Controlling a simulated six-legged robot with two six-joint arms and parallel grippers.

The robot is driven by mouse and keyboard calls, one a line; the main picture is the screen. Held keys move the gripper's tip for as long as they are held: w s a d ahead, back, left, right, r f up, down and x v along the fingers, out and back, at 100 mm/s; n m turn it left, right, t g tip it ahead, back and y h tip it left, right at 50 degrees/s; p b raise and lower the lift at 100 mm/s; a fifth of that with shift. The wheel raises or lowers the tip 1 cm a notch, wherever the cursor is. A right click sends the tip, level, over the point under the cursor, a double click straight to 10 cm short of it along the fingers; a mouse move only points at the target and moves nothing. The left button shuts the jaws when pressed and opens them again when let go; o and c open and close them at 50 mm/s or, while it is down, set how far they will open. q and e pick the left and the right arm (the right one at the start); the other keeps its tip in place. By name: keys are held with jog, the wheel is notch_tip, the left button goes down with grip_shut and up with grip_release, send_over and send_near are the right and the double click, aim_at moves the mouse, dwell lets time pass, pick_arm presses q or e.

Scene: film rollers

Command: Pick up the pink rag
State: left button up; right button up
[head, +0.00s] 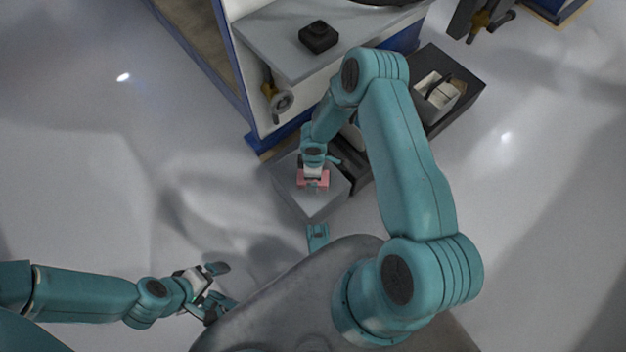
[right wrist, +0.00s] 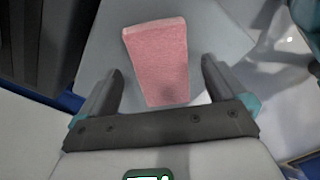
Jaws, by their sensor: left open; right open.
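The pink rag (head: 316,184) is a flat pink rectangle on the light grey top of a low box (head: 308,208) in the middle of the head view. It also shows in the right wrist view (right wrist: 158,62), lying lengthwise between the fingers. My right gripper (head: 313,172) is over the rag, pointing down, and partly hides it in the head view. In the right wrist view the right gripper (right wrist: 162,72) is open, one finger on each side of the rag, with nothing gripped. My left gripper (head: 220,288) is open and empty at the lower left, away from the box.
A blue and white machine (head: 240,75) stands just behind the box, with a small black block (head: 318,36) on its grey ledge. A dark case (head: 470,82) holding a pale item stands to the right. The floor at left is clear.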

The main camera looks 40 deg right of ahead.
jog(key=shift+f, duration=0.25)
jog(key=shift+c, duration=0.3)
